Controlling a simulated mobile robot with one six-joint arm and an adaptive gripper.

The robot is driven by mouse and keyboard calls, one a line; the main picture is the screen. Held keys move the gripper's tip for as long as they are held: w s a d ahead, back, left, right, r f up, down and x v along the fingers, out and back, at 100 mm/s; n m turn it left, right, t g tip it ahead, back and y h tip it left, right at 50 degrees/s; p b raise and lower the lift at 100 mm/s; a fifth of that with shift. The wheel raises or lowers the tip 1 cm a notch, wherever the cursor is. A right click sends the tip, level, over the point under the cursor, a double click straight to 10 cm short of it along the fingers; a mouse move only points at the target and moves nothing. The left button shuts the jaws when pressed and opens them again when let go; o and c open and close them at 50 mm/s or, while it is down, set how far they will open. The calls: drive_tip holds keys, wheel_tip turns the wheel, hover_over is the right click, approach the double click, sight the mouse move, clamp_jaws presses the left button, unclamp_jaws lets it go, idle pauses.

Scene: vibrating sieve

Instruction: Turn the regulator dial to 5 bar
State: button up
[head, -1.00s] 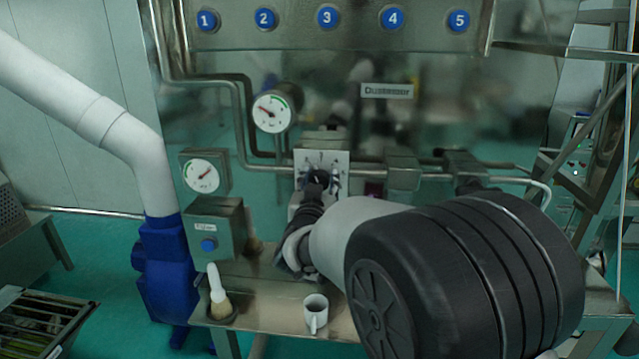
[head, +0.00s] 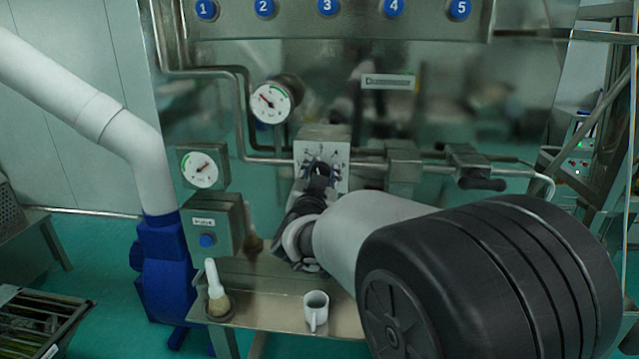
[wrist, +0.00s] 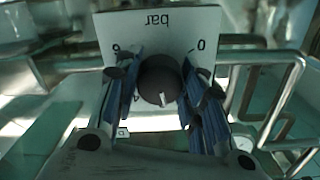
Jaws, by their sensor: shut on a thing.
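The regulator dial (wrist: 158,78) is a dark round knob with a white pointer mark, in front of a white scale plate (wrist: 160,30). The plate reads "bar", upside down in the wrist view, with 6 at the left and 0 at the right. The pointer faces almost straight down in that view, toward the middle of the scale; the numerals there are hidden. My gripper (wrist: 158,95) is shut on the dial, one blue-padded finger on each side. In the head view my gripper (head: 318,178) covers most of the dial, below the plate's top (head: 322,150).
A round gauge (head: 270,102) is above left of the dial, and a second gauge (head: 200,169) is farther left. A box with a blue button (head: 208,241) is below it. A brush (head: 217,290) and a white mug (head: 316,311) stand on the shelf below. Pipes run beside the plate.

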drive_tip(key=m+b, duration=0.4)
drive_tip(key=shift+f+m, duration=0.15)
drive_tip(key=shift+m, duration=0.25)
drive_tip(key=m+b, duration=0.7)
drive_tip(key=m, duration=0.2)
drive_tip(key=shift+r+m+b, duration=0.2)
drive_tip(key=shift+m+b, duration=1.2)
drive_tip(key=shift+m, duration=0.9)
drive_tip(key=o, duration=1)
drive_tip(key=shift+o, duration=0.2)
drive_tip(key=shift+s, duration=0.1)
